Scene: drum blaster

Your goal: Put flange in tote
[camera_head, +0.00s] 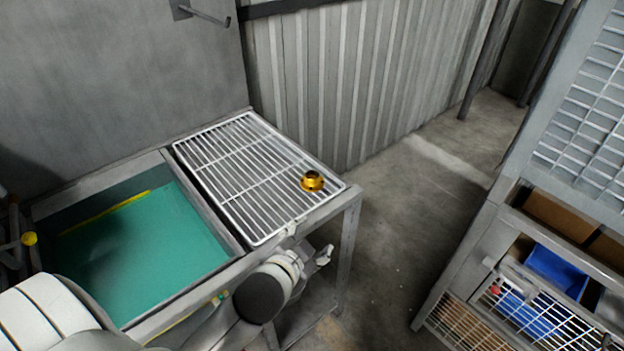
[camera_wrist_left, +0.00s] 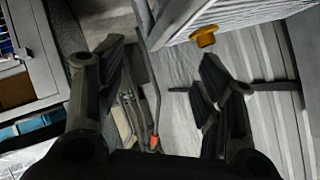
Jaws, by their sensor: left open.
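The gold flange (camera_head: 312,181) sits on the white wire rack (camera_head: 262,241), near its right corner. It also shows in the left wrist view (camera_wrist_left: 204,36), at the top, beyond the right finger. My left gripper (camera_head: 324,256) is in front of and below the rack's near edge, apart from the flange. In the left wrist view my left gripper (camera_wrist_left: 160,62) has its fingers spread with nothing between them. A blue bin (camera_head: 556,270) in the cabinet at the right may be the tote. My right gripper is not in view.
A teal-bottomed basin (camera_head: 150,250) adjoins the rack on the left. The grey cabinet (camera_head: 455,262) at the right has wire-fronted drawers (camera_head: 545,322) and cardboard boxes (camera_head: 560,217). Open concrete floor (camera_head: 395,225) lies between rack and cabinet. A corrugated wall (camera_head: 350,80) stands behind.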

